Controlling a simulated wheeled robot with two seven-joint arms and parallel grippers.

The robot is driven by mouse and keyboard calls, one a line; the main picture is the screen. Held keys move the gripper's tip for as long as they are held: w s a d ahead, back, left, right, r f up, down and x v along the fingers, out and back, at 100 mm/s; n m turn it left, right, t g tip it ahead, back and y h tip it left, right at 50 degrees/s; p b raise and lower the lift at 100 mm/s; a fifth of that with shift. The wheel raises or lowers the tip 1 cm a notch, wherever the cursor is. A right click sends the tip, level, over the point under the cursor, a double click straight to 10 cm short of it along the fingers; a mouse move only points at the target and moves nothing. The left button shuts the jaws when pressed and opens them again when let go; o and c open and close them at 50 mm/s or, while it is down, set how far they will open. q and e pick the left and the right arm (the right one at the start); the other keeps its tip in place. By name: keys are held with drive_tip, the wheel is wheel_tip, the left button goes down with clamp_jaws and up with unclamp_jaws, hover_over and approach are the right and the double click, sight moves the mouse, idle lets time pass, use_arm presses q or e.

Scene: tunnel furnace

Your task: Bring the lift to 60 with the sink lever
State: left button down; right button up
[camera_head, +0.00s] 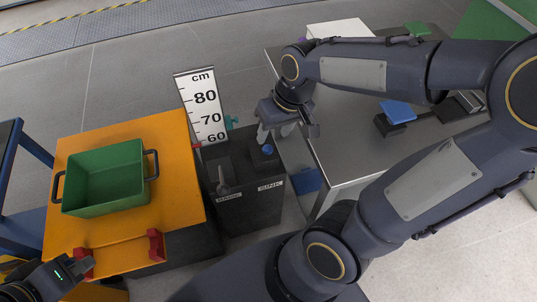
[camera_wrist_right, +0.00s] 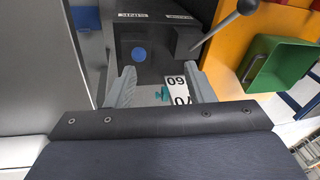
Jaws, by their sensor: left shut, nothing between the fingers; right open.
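The black console (camera_head: 240,205) bears the SINK label (camera_head: 270,185) and a second label. The blue knob (camera_head: 267,150) is on the SINK side; it also shows in the right wrist view (camera_wrist_right: 139,55) as a blue disc. A grey-knobbed lever (camera_head: 222,188) stands on the other side. The orange lift platform (camera_head: 120,238) carries a green bin (camera_head: 100,190). The white cm scale (camera_head: 203,105) shows 80, 70 and 60; a small red pointer (camera_head: 197,146) is near 60. My right gripper (camera_head: 282,132) is open above the blue knob, apart from it. My left gripper (camera_head: 82,270) is shut, by the platform's front edge.
A grey metal table (camera_head: 345,160) stands right of the console, with a blue block (camera_head: 398,110) on it. Red brackets (camera_head: 156,245) sit on the platform's front edge. A teal piece (camera_head: 231,122) shows beside the scale. A blue frame (camera_head: 10,170) stands at far left.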

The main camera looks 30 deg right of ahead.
sight(267, 147)
drive_tip(key=w+f+h+b, duration=0.1)
drive_tip(key=w+f, duration=0.1)
drive_tip(key=f, duration=0.1)
drive_tip(key=w+d+f+g+h+b, duration=0.1)
drive_tip(key=w+f, duration=0.1)
drive_tip(key=f, duration=0.2)
drive_tip(key=w+f+n+h+b, duration=0.1)
drive_tip(key=w+f, duration=0.1)
drive_tip(key=f, duration=0.1)
drive_tip(key=shift+w+d+f+g, duration=0.2)
drive_tip(key=shift+w+f+g, duration=0.05)
drive_tip(key=shift+w+g, duration=0.15)
use_arm(q)
wheel_tip(267, 147, down, 6)
drive_tip(key=b, duration=0.1)
drive_tip(key=shift+w+d+f+b, duration=0.15)
drive_tip(key=shift+d+f+b, duration=0.05)
drive_tip(key=shift+d+b, duration=0.2)
use_arm(e)
drive_tip(key=f, duration=0.7)
drive_tip(key=shift+d+f, duration=0.25)
drive_tip(key=shift+c, duration=0.5)
clamp_jaws()
